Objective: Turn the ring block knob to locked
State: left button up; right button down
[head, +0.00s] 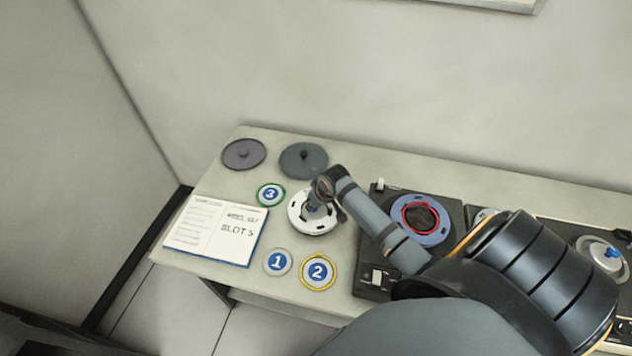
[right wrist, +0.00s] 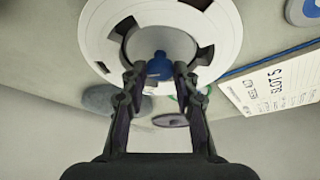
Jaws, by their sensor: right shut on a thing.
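The white ring block (head: 298,217) sits on the table left of the dark machine. In the right wrist view the white ring (right wrist: 98,35) shows dark slots around a grey centre, with a blue knob (right wrist: 160,66) there. My right gripper (head: 318,204) comes down on the ring's centre from the right. In the right wrist view its fingers (right wrist: 160,74) are shut on the blue knob, one on each side. The gripper hides the knob's top in the head view, and I cannot read any lock marking. My left gripper is not in view.
An open booklet (head: 215,231) lies at the left. Numbered discs 1 (head: 278,263), 2 (head: 318,271) and 3 (head: 270,195) surround the block. Two dark lids (head: 244,154) (head: 303,160) lie behind. A dark machine (head: 372,279) with a blue ring (head: 436,236) stands right, under my arm.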

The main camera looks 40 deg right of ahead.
jog(key=shift+m+h+p, duration=0.3)
jog(key=shift+m+p, duration=0.4)
jog(key=shift+m, duration=0.1)
jog(key=c, duration=1)
grip_release()
jog(key=v, duration=1.2)
